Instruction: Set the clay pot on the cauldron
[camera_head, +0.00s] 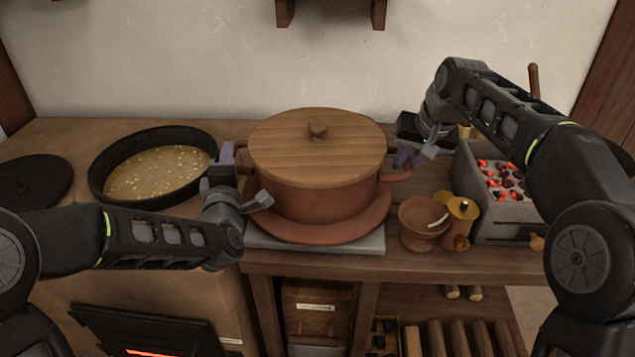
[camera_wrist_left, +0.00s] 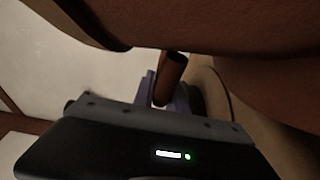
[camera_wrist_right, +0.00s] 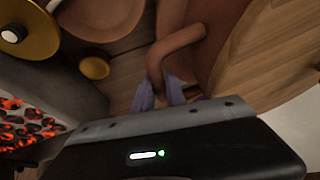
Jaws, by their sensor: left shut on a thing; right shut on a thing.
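The clay pot (camera_head: 315,201) is reddish brown, upright, with a flat wooden lid (camera_head: 290,160) and a side handle at each end. It stands at or just over a wide clay dish (camera_head: 345,230); I cannot tell whether they touch. The cauldron (camera_head: 96,185), black, round and wide, holds pale yellow liquid with floating bits, left of the pot. My left gripper (camera_head: 227,154) is shut on the pot's left handle, which shows between its fingers in the left wrist view (camera_wrist_left: 172,72). My right gripper (camera_head: 404,160) is shut on the right handle, seen in the right wrist view (camera_wrist_right: 180,42).
A grey slab (camera_head: 290,243) lies under the dish. A small clay bowl (camera_head: 420,219) and a yellowish jar (camera_head: 462,209) stand close right of the pot. A brazier (camera_head: 500,205) with glowing coals is farther right. A black round lid (camera_head: 35,180) lies at the far left.

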